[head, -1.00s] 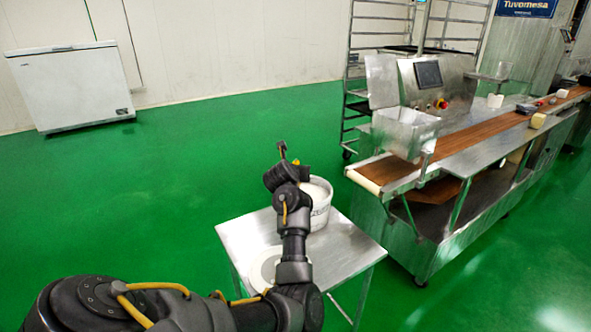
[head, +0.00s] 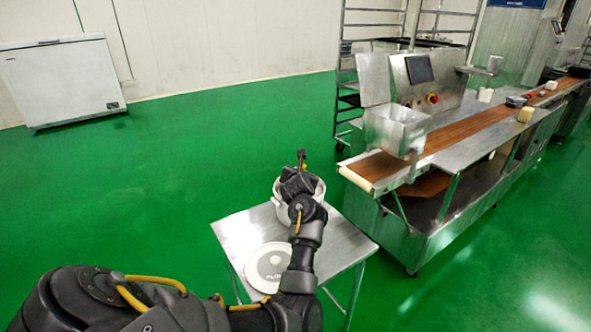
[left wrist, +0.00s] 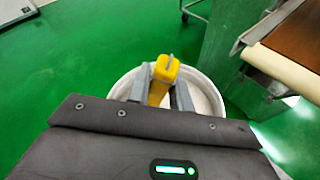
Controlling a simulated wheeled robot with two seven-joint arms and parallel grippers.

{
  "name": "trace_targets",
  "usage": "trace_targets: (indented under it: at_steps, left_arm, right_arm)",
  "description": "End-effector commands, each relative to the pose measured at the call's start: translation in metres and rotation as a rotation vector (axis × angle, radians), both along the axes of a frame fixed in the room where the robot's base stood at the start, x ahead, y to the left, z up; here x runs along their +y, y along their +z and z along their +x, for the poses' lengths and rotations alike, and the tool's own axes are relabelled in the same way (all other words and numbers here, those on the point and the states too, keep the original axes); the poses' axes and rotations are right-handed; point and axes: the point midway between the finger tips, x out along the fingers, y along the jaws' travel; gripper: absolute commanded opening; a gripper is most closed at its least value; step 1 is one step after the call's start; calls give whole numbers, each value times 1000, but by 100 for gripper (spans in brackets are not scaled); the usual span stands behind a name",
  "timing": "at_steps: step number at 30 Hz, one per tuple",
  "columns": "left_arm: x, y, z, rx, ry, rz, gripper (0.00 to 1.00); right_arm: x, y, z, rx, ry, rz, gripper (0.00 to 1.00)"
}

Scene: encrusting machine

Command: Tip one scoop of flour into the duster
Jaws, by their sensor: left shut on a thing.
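A white flour bucket (head: 281,208) stands on a small steel table, partly hidden behind my left arm. Its round rim and pale inside also show in the left wrist view (left wrist: 213,98). My left gripper (left wrist: 160,88) is shut on the yellow handle of the scoop (left wrist: 163,70), above or in the bucket opening. The yellow handle shows small in the head view (head: 301,154). The scoop's bowl is hidden, so I cannot tell whether it holds flour. I cannot tell for sure which part of the machine is the duster. My right gripper is not in view.
A round white lid (head: 258,279) lies on the steel table (head: 232,232). To the right stands the machine with a hopper (head: 392,130), a brown conveyor belt (head: 455,137) and a metal cup-like part (head: 495,64). Green floor separates table and machine.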

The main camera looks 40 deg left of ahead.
Motion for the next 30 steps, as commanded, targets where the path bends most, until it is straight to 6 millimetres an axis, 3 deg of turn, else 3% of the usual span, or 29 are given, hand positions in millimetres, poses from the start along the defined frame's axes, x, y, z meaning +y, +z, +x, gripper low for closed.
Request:
trace_targets:
  at_steps: [13, 30]
  left_arm:
    - [-33, -7, 12, 114, -3, 332, 0]
    - [-66, -6, 23, 237, 1, 689, 0]
  right_arm:
    - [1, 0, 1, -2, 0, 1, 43]
    - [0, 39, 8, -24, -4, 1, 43]
